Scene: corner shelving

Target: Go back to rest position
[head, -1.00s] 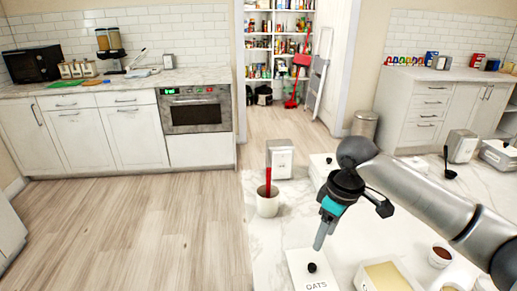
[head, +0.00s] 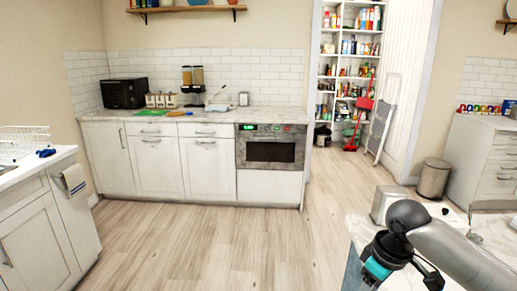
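My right arm (head: 440,245) comes in from the lower right in the head view, over the corner of the marble-topped island (head: 358,226). Its wrist with the teal band (head: 376,269) points down toward the bottom edge. The fingertips are cut off below the picture, so the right gripper's opening is hidden. My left arm and gripper do not show.
A wide stretch of wooden floor (head: 215,245) is clear in the middle. A back counter (head: 215,117) with an oven (head: 270,148) lines the wall. A white cabinet (head: 40,215) stands at the left. A bin (head: 433,178) and a stepladder (head: 381,130) stand near the pantry.

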